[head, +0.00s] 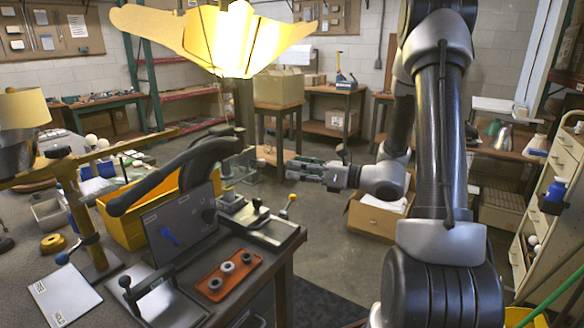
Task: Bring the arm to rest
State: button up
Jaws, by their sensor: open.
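My gripper (296,168) is at the middle of the head view, pointing left, at the end of my raised and folded arm. It is open, and nothing shows between its fingers. It appears to the right of the workbench (262,277), beyond its right edge, and apart from the parts on it. A red tray (212,294) on the bench holds dark and light rings (227,268). A bright yellow scalloped lampshade (235,40) is at the top of the view. A brass post (82,215) stands on the bench at left.
A yellow bin (120,224), a grey panel (178,230) and a black-handled clamp (150,290) crowd the bench. A drawer cabinet (550,205) stands at right. Open floor (335,262) lies between bench and arm.

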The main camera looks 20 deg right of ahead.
jog(key=s+f+n+g+h, duration=0.25)
jog(key=s+n+g, duration=0.45)
jog(key=s, duration=0.4)
jog(key=s+f+n+g+h, duration=0.2)
jog(key=s+f+n+g, duration=0.25)
jog(key=s+n, duration=0.5)
jog(key=s+d+r+n+h, duration=0.6)
jog(key=d+r+n+h, duration=0.1)
jog(key=d+r+n, duration=0.15)
notch_tip(320, 180, up, 7)
jog(key=a+n+t+h, duration=0.1)
jog(key=n+t, duration=0.2)
jog(key=shift+a+f+n+t+h, duration=0.15)
jog(key=shift+a+n+t+h, duration=0.15)
jog(key=shift+n+t+h, duration=0.1)
